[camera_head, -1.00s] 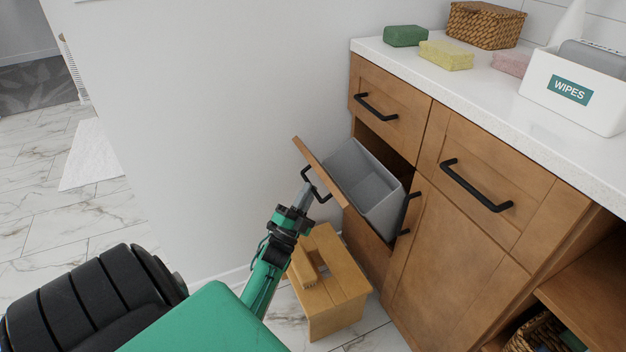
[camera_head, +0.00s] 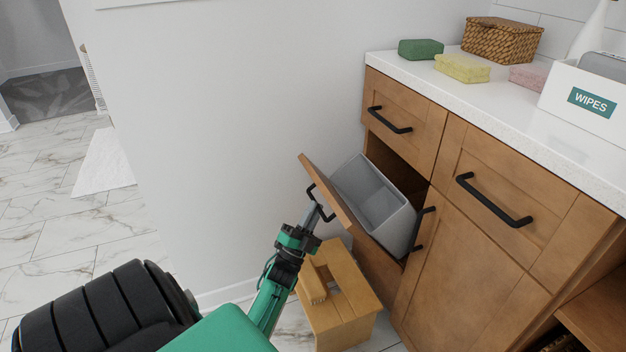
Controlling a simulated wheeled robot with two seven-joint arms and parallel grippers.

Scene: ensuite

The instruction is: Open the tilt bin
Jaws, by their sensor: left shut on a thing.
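The tilt bin's wooden front (camera_head: 345,208) leans outward from the cabinet, and a grey bin (camera_head: 374,205) shows behind it inside the opening. A black bar handle (camera_head: 311,190) is on the outer face of the tilted front. My left gripper (camera_head: 314,205) is shut on this handle; its green and black wrist comes up from below. The fingertips are small and partly hidden against the handle. My right gripper is not in view.
A wooden step stool (camera_head: 343,290) with a brush (camera_head: 314,284) on it stands on the floor under the tilted front. Drawers with black handles (camera_head: 390,121) are above and right. The counter (camera_head: 480,98) holds sponges, a basket (camera_head: 502,39) and a wipes box (camera_head: 585,100). A white wall is left.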

